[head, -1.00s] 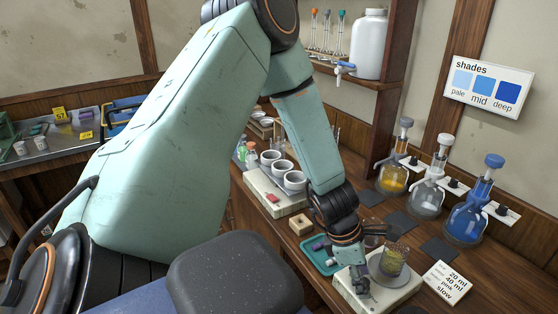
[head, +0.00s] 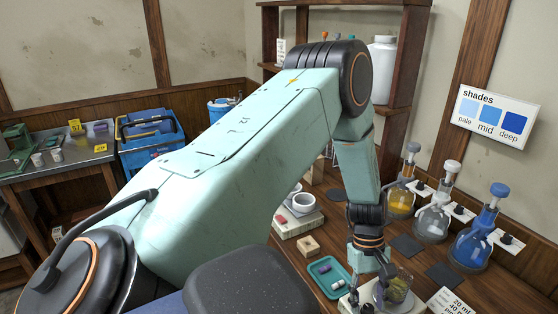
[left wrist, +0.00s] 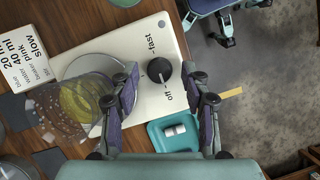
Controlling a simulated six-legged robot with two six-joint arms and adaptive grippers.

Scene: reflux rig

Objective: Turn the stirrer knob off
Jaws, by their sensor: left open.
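The stirrer knob (left wrist: 159,70) is black and round with a white mark on its lower part, on the white stirrer (left wrist: 117,46) between printed "off" and "fast". I cannot tell its exact setting. My left gripper (left wrist: 160,76) is open, with one finger on each side of the knob in the left wrist view. Contact is not clear. In the head view my left gripper (head: 368,284) points down at the stirrer and hides the knob. A beaker of yellow-green liquid (left wrist: 78,108) stands on the stirrer plate, close beside one finger. My right gripper is not in view.
A teal tray (head: 329,272) with small items lies beside the stirrer, near the gripper. A card (head: 447,300) stands on its other side. Flasks with yellow, clear and blue contents (head: 472,245) stand along the wall. A wooden block (head: 309,246) lies behind the tray.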

